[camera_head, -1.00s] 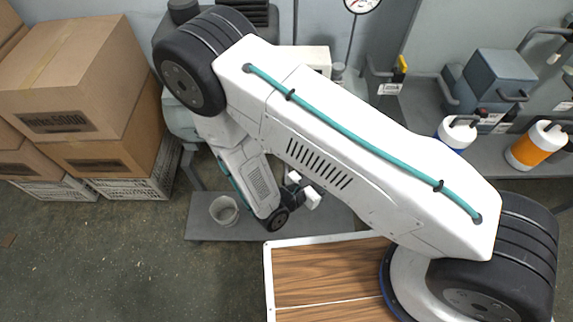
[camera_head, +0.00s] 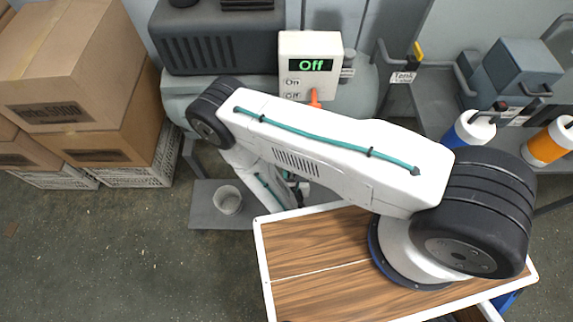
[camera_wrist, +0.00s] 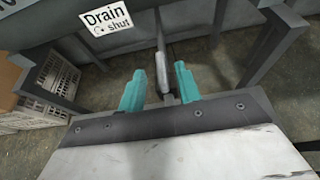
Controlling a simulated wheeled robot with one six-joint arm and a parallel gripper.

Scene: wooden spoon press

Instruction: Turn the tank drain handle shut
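The white drain label (camera_wrist: 107,19) reads "Drain" and "shut" with a curved arrow, at the upper left of the wrist view. A narrow grey bar, which looks like the drain handle (camera_wrist: 162,62), runs down just right of it. My gripper (camera_wrist: 160,84) is open, with one teal finger on each side of the bar. A gap shows on both sides; I cannot tell how deep the bar sits between the fingers. In the head view my arm hides the handle and most of my gripper.
A bucket (camera_head: 227,200) sits on a grey platform (camera_head: 204,218). Cardboard boxes (camera_head: 95,75) on crates are at left. Grey frame legs flank the handle in the wrist view.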

